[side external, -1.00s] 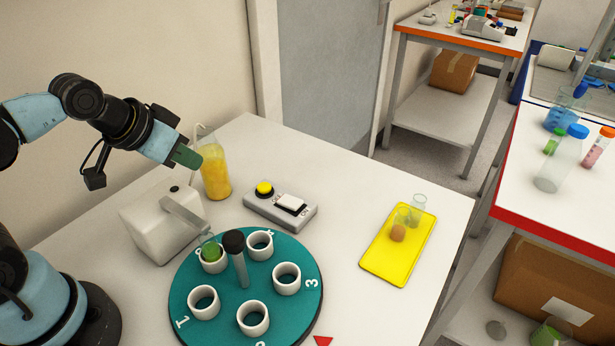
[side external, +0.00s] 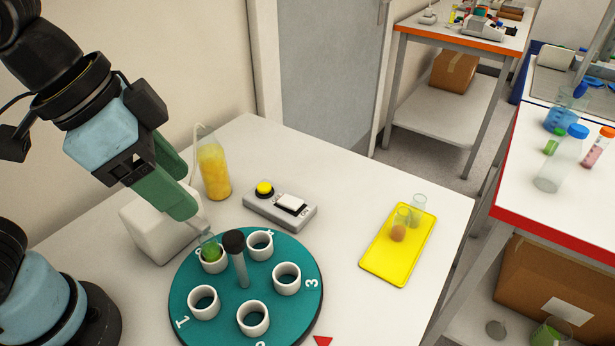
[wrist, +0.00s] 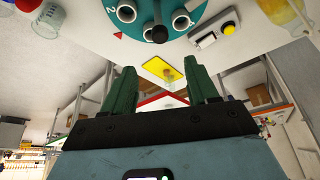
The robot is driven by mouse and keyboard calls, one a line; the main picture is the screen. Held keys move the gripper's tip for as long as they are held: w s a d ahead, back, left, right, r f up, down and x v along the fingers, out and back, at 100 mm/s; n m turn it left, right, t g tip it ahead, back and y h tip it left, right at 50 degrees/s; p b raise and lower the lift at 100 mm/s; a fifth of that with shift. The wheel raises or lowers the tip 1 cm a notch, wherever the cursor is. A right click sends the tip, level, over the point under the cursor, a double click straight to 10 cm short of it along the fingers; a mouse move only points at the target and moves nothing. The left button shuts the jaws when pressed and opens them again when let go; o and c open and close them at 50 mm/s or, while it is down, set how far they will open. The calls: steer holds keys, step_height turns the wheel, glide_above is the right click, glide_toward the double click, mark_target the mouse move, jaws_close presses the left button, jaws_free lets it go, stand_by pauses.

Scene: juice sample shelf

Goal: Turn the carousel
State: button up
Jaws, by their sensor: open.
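The teal carousel (side external: 222,312) lies flat on the white table, with several white cup holders and painted numbers. A grey post with a dark knob (side external: 233,242) stands at its middle. A glass with green contents (side external: 211,251) sits in the holder at the upper left. A red triangle (side external: 323,341) marks the table by the rim. My gripper (side external: 186,186) has green fingers and is open and empty, above and left of the carousel, in front of the white dispenser. In the wrist view the fingers (wrist: 160,90) are spread, and the carousel (wrist: 160,25) shows at the top edge.
The white dispenser (side external: 152,226) stands left of the carousel, partly hidden by my gripper. A bottle of yellow juice (side external: 213,170) stands behind. A grey control box (side external: 265,208) has a yellow button and a white switch. A yellow tray (side external: 385,262) with glasses lies right. Table between is clear.

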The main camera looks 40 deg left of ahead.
mark_target(233, 237)
steer(key=shift+x, duration=5.9)
steer(key=shift+w, duration=0.1)
jaws_close()
